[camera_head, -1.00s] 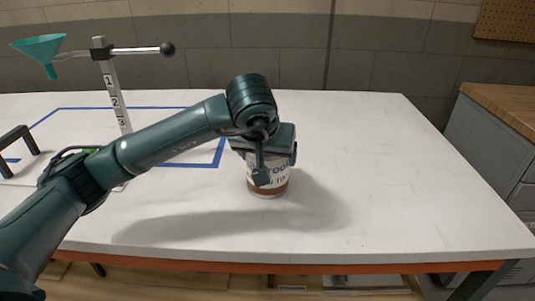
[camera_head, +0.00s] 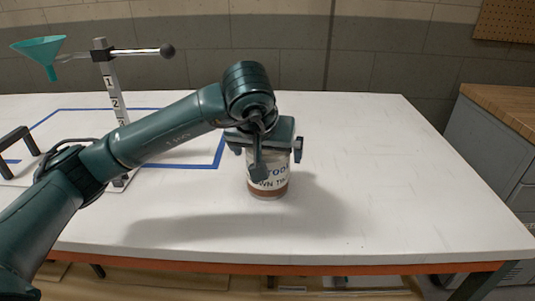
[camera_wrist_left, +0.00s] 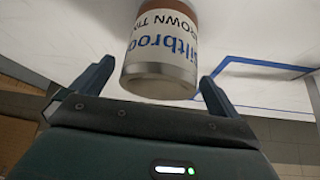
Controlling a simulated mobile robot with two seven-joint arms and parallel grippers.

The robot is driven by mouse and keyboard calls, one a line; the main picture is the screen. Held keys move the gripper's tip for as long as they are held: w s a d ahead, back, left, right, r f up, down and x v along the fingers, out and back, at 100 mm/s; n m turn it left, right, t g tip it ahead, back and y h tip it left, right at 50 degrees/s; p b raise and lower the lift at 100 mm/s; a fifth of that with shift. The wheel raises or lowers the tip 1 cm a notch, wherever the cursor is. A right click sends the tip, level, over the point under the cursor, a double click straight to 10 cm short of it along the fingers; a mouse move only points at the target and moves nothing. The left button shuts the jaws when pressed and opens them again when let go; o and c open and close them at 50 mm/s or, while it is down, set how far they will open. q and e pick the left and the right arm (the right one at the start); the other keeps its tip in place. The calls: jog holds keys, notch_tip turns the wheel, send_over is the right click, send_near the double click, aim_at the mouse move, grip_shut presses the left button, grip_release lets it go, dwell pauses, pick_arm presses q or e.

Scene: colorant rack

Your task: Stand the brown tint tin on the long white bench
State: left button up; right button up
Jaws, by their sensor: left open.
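The brown tint tin (camera_head: 268,181) stands upright on the long white bench (camera_head: 400,200), with a white label and a brown band near its base. My left gripper (camera_head: 270,160) is above and around the upper part of the tin, its fingers open. In the left wrist view the tin (camera_wrist_left: 162,50) appears upside down between the two spread fingers (camera_wrist_left: 155,85), with gaps on both sides. The tin's top is hidden behind the gripper in the head view. My right gripper is not in view.
A stand with numbered post (camera_head: 112,85), black-knobbed rod and green funnel (camera_head: 40,48) is at the back left. Blue tape (camera_head: 190,167) outlines an area on the left. The bench's right side is clear.

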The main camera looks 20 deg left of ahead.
pick_arm(q)
jog(key=v, duration=0.9)
jog(key=shift+s+r, duration=0.15)
jog(key=shift+r, duration=0.1)
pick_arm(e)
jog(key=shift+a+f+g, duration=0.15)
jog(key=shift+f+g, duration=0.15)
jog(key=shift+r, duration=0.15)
